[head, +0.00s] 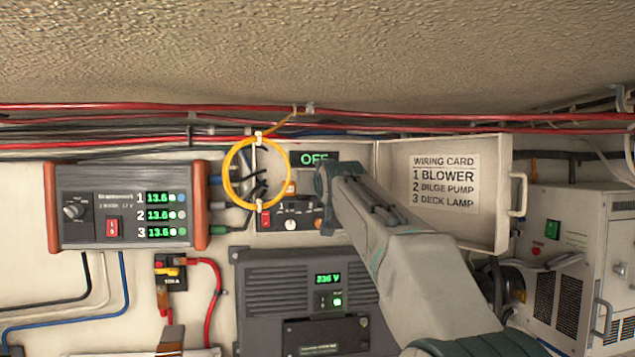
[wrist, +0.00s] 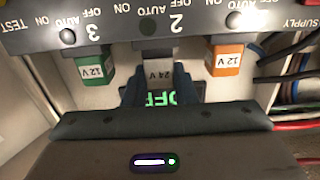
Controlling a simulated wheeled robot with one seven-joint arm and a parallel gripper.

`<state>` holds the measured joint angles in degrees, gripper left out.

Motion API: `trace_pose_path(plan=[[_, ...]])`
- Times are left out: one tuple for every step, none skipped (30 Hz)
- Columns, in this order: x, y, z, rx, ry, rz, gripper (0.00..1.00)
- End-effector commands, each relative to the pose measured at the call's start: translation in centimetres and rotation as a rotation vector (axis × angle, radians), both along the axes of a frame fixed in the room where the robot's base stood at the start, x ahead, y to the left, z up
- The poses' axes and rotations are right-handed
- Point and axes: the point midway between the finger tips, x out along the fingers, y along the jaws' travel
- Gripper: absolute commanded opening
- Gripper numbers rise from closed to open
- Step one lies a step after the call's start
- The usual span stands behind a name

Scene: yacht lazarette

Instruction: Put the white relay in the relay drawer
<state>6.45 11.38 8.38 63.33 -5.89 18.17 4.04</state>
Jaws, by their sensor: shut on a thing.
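In the wrist view my gripper (wrist: 162,88) is shut on the middle relay (wrist: 166,72), a pale grey-white block with a 24 V label. The relay is under socket 2 of the switch panel (wrist: 200,28), between a green 12 V relay (wrist: 90,68) and an orange 12 V relay (wrist: 227,58). I cannot tell whether it is still seated. In the head view my arm covers the gripper and this relay, in front of the panel's right part (head: 290,223). I cannot make out the relay drawer with certainty in either view.
A yellow cable loop (head: 230,176) hangs at the panel's left. An open cover with a wiring card (head: 445,180) stands at the right. The panel display (head: 314,159) reads OFF. A grey 236 V unit (head: 275,290) is below. A power supply (head: 125,205) is at the left.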

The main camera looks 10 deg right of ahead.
Motion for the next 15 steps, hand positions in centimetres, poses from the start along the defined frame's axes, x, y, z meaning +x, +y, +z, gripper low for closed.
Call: trace_pose_path(plan=[[0.04, -0.01, -0.22, 0.0, 0.002, 0.0, 0.0], [0.06, -0.02, -0.32, 0.0, 0.003, 0.0, 0.0], [0.07, -0.02, -0.43, 0.0, 0.004, 0.0, 0.0], [0.08, -0.03, -0.49, 0.0, 0.004, 0.0, 0.0], [0.09, -0.03, -0.51, 0.0, 0.004, 0.0, 0.0], [0.08, -0.04, -0.51, 0.0, 0.004, 0.0, 0.0], [0.08, -0.04, -0.51, 0.0, 0.004, 0.0, 0.0], [0.08, -0.04, -0.5, 0.0, 0.003, 0.0, 0.0], [0.07, -0.04, -0.48, 0.0, 0.003, 0.0, 0.0], [0.07, -0.04, -0.47, 0.0, 0.003, 0.0, 0.0], [0.06, -0.03, -0.46, 0.0, 0.003, 0.0, 0.0], [0.06, -0.03, -0.46, 0.0, 0.003, 0.0, 0.0], [0.06, -0.03, -0.51, 0.0, 0.003, 0.0, 0.0], [0.06, -0.03, -0.51, 0.0, 0.003, 0.0, 0.3], [0.05, -0.03, -0.48, 0.0, 0.003, 0.0, 0.41]])
